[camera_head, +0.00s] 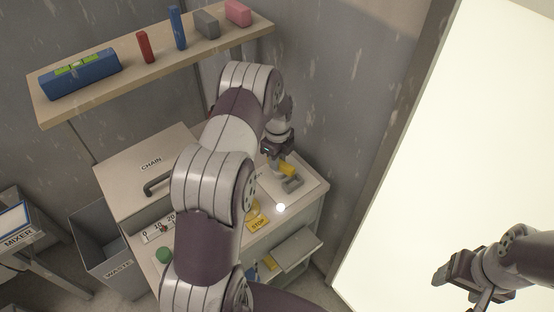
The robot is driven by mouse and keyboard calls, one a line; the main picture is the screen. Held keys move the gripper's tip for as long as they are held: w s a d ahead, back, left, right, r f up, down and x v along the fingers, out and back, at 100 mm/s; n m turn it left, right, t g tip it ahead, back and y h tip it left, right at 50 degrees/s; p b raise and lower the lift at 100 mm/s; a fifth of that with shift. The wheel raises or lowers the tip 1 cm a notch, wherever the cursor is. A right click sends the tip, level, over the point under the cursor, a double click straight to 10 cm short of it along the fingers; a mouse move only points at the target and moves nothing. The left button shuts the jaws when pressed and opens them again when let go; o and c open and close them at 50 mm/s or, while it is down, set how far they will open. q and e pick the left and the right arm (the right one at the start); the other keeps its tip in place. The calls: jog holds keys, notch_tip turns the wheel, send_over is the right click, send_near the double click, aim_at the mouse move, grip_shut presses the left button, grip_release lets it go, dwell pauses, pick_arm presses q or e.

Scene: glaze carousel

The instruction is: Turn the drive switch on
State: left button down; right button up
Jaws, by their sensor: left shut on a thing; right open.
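My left gripper (283,160) reaches down over the right end of the pale cabinet top (309,195). Its yellow fingertip is at a small grey block-like piece (292,184), and the gripper is shut on it. This piece may be the drive switch; I see no label that names it, and the jaws partly hide it. My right gripper (443,283) is open and empty at the lower right, far from the cabinet.
A shelf (160,75) hangs above. My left arm hides the middle.

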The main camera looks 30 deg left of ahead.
pick_arm(q)
jog(key=shift+w+r+m, duration=0.1)
jog(key=shift+w+m, duration=0.1)
jog(key=shift+m, duration=1.3)
jog(key=c, duration=0.9)
grip_release()
notch_tip(320, 180, up, 13)
jog(key=shift+f+b, duration=0.2)
jog(key=shift+b, duration=0.6)
